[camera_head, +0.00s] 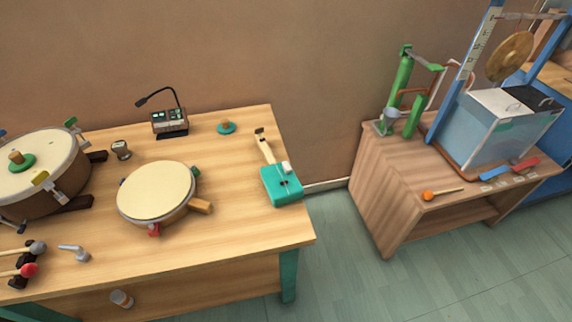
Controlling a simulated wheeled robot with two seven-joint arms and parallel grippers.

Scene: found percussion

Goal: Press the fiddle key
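On the right end of the left wooden table lies a small teal box instrument (282,187) with a pale neck (266,150) that points away towards the wall. It looks like the fiddle. A small white block (287,168) sits on its top near the neck and may be the key; it is too small to tell whether it is pressed. A dark round spot shows on the box below the block. Neither of my grippers is in view.
The left table (240,228) also holds a round drum (156,190), a larger drum (40,170) and a microphone unit (170,120). A floor gap separates it from a right table (378,190) with a water tank (490,130) and green pump (402,85).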

